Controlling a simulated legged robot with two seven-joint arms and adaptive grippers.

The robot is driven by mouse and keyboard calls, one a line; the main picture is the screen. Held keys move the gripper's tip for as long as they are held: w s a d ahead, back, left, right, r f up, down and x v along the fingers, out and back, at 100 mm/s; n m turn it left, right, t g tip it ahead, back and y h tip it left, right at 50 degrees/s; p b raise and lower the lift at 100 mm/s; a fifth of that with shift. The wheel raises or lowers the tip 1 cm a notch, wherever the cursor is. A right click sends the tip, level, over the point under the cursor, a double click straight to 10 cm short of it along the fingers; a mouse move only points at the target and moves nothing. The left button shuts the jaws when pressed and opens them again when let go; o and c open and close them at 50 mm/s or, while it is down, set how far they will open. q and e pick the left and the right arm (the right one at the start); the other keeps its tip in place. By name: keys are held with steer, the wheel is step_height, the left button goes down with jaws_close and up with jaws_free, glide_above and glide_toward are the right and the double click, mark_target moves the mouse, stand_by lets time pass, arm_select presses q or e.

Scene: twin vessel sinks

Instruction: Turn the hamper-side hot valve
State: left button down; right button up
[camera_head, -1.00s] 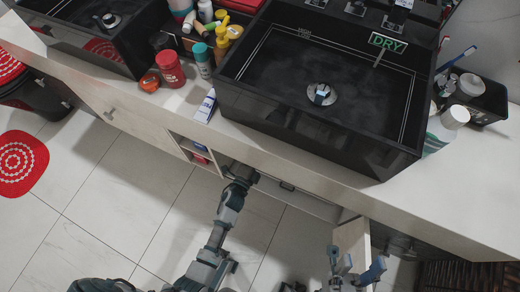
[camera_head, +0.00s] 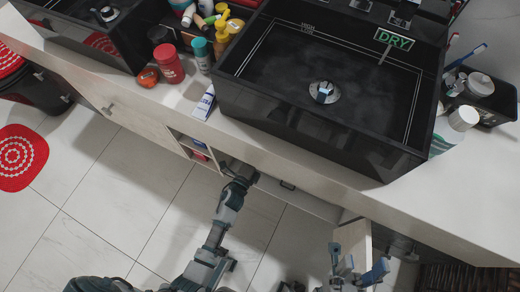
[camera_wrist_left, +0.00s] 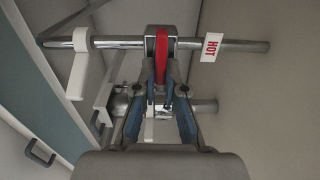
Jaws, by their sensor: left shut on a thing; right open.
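In the left wrist view a red valve handle (camera_wrist_left: 162,50) sits on a metal pipe (camera_wrist_left: 120,42) that runs across the top. A white tag reading HOT (camera_wrist_left: 211,47) hangs on the pipe just right of it. My left gripper (camera_wrist_left: 161,88) is shut on the red handle's near end, with the fingertips either side of it. In the head view my left arm reaches under the counter and its gripper is hidden there.
The counter (camera_head: 330,195) overhangs the cabinets, with a black sink (camera_head: 300,125) on top. A dark woven basket (camera_head: 465,276) stands at the lower right. A second pipe stub (camera_wrist_left: 204,106) lies below the valve.

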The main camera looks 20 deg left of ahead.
arm_select(q)
steer(key=c, duration=1.2)
jaws_free()
steer(key=shift+s+a+f, duration=0.15)
steer(key=shift+a+f, duration=0.3)
steer(key=shift+a, duration=0.05)
steer(key=shift+o, duration=0.2)
steer(key=s, duration=1.2)
steer(key=shift+a, duration=0.25)
steer(key=shift+r, duration=0.1)
